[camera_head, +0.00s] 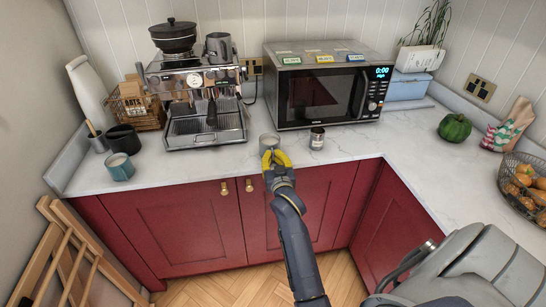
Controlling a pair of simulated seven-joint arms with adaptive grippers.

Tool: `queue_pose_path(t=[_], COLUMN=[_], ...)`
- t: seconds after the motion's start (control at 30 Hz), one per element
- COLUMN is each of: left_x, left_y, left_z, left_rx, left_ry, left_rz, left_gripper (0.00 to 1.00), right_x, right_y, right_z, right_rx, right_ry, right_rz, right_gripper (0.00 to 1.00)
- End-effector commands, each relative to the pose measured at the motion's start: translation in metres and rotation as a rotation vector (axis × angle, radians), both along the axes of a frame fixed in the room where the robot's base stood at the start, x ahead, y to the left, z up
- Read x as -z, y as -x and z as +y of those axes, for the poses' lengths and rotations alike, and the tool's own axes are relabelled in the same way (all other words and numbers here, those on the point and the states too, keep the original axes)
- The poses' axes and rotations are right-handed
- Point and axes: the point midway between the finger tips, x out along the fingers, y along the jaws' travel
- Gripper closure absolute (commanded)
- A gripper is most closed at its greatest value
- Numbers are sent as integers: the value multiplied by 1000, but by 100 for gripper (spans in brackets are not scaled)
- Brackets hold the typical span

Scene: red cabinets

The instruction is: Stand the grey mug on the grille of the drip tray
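The small light grey mug (268,139) stands on the white counter, right of the coffee machine (197,85). My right gripper (275,157), with yellow fingers, is right at the mug's near side and hides its lower part. I cannot tell whether the fingers touch the mug or are closed on it. The drip tray (205,137) is at the base of the coffee machine, left of the mug. Its grille (190,125) shows no cup on it. My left gripper is not in view.
A small dark-lidded jar (317,140) stands close right of the mug, before the microwave (322,92). A teal mug (120,168) and a black pot (123,140) are left of the machine. A grey jug (218,46) stands on top. The right counter has free room.

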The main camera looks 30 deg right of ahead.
Motion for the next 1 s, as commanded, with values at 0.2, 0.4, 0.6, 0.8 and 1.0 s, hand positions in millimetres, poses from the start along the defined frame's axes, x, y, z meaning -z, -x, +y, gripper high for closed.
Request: queue_pose_path(t=[0.2,0.4,0.6,0.8,1.0], left_x=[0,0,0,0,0], left_y=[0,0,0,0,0], left_z=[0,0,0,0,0], left_rx=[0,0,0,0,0], left_ry=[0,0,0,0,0], left_rz=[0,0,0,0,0], left_gripper=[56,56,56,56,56], right_x=[1,2,2,0,1], right_y=[0,0,0,3,28], right_z=[0,0,0,1,11], right_rx=[0,0,0,0,1], right_ry=[-1,0,0,0,-2], right_rz=[-1,1,1,1,2], right_gripper=[100,78,73,73,73])
